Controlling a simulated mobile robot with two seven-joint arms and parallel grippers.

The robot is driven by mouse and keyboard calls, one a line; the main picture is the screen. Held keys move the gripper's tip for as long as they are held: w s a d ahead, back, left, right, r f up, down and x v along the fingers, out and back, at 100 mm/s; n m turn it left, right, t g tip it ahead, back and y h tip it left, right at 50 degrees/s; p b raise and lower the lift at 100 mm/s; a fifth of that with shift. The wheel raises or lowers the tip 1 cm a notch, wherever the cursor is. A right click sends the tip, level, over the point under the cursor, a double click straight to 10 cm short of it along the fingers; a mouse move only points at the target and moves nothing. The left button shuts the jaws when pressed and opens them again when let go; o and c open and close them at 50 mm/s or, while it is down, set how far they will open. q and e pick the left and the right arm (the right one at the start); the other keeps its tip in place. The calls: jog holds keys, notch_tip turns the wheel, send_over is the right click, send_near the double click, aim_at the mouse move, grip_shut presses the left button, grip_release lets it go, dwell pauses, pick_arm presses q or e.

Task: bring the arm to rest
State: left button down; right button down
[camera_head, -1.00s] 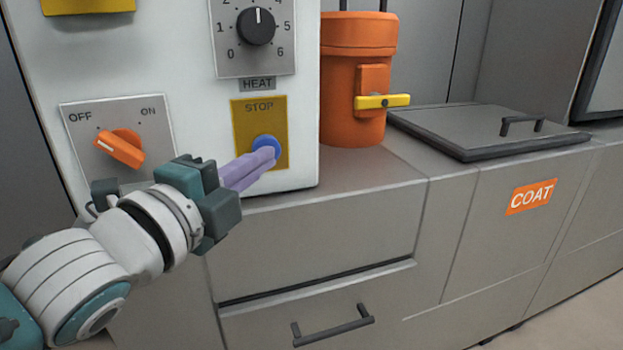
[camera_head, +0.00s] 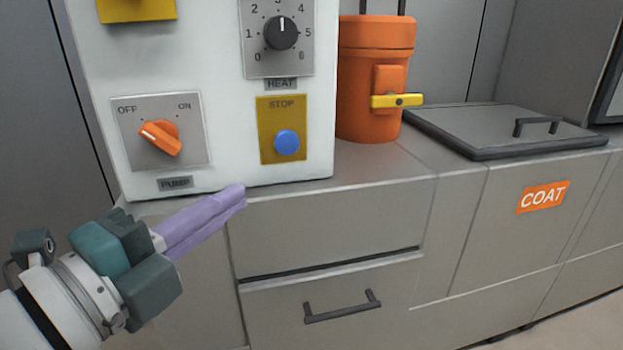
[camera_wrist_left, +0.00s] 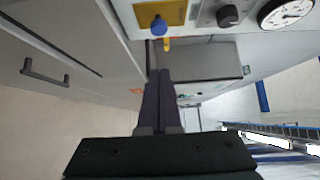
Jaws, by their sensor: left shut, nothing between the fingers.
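My left gripper (camera_head: 238,196) is shut and empty, its purple fingers pressed together. In the head view it is at the lower left, in front of the counter edge and below the white control box (camera_head: 225,184). Its fingertips point up and right, apart from the blue STOP button (camera_head: 286,143) on its yellow plate. In the left wrist view the closed fingers (camera_wrist_left: 160,80) point up the picture, and the blue button (camera_wrist_left: 158,26) shows beyond them. My right gripper is not in view.
The box carries an orange PUMP switch (camera_head: 160,138) and a HEAT knob (camera_head: 281,33). An orange canister (camera_head: 372,75) with a yellow lever (camera_head: 397,101) stands to its right. Beyond is a flat lid (camera_head: 500,130). A drawer handle (camera_head: 342,306) sticks out below the counter.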

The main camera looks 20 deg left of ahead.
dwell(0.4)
pick_arm(q)
jog(key=s+d+r+n+g+y+p, duration=0.1)
jog(key=s+r+n+g+y+p, duration=0.2)
jog(key=s+r+n+g+p, duration=2)
jog(key=w+r+m+t+p, duration=0.2)
jog(key=r+t+p, duration=0.2)
jog(key=r+p, duration=1.1)
jog(key=w+r+m+t+p, duration=0.2)
jog(key=r+t+p, duration=0.3)
jog(key=r+p, duration=1)
jog(key=p, duration=1)
jog(key=shift+w+r+m+p, duration=0.15)
jog(key=shift+m+p, duration=0.15)
jog(key=shift+m, duration=0.1)
